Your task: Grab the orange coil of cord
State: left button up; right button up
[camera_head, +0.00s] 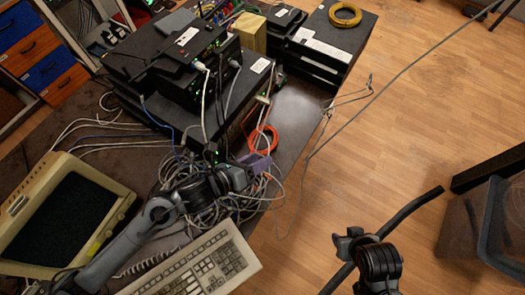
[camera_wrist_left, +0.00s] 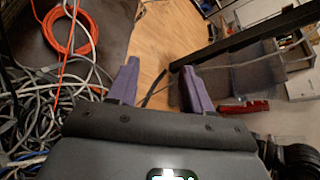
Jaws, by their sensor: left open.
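The orange coil of cord (camera_head: 262,139) lies on the dark desk beside the black equipment stack, partly crossed by grey cables. In the left wrist view it shows at the upper left (camera_wrist_left: 67,33), with a pale cable across it. My left gripper (camera_head: 259,162) has purple fingers and is just below the coil in the head view. In the left wrist view its fingers (camera_wrist_left: 160,68) are apart with nothing between them, and the coil is outside them to the left. My right gripper (camera_head: 349,241) shows dark and small at the lower right; its jaws are unclear.
A tangle of grey cables (camera_head: 205,196) lies around my left gripper. A keyboard (camera_head: 200,270) and an old monitor (camera_head: 65,215) are at the lower left. A yellow coil (camera_head: 345,14) lies on a black box at the back. The wooden floor (camera_head: 425,110) is mostly open on the right.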

pick_arm(q)
jog(key=w+a+f+m+h+b, duration=0.1)
jog(key=w+f+m+b, duration=0.15)
jog(key=f+b, duration=0.35)
jog(key=w+a+f+m+b, duration=0.1)
jog(key=w+f+m+b, duration=0.15)
jog(key=f+b, duration=0.35)
jog(key=m+b, duration=0.3)
jog(key=b, duration=0.4)
send_near(270, 149)
jog(key=shift+s+a+r+g, duration=0.25)
jog(key=shift+s+r, duration=0.1)
jog(key=shift+r, duration=0.15)
jog(key=shift+s+a+r+g, duration=0.15)
jog(key=shift+s+a+r, duration=0.15)
jog(key=shift+r, duration=0.2)
jog(key=shift+w+a+f+m, duration=0.15)
jog(key=shift+w+f+m, duration=0.1)
jog(key=shift+f+m, duration=0.05)
jog(key=shift+w+f+b, duration=0.2)
jog(key=shift+b, duration=0.2)
jog(key=b+x, duration=0.1)
jog(key=x, duration=0.3)
jog(key=shift+w+d, duration=0.2)
jog(key=shift+d, duration=0.2)
jog(key=shift+w+d+f, duration=0.25)
jog(key=shift+b+x, duration=0.75)
jog(key=shift+x, duration=1.6)
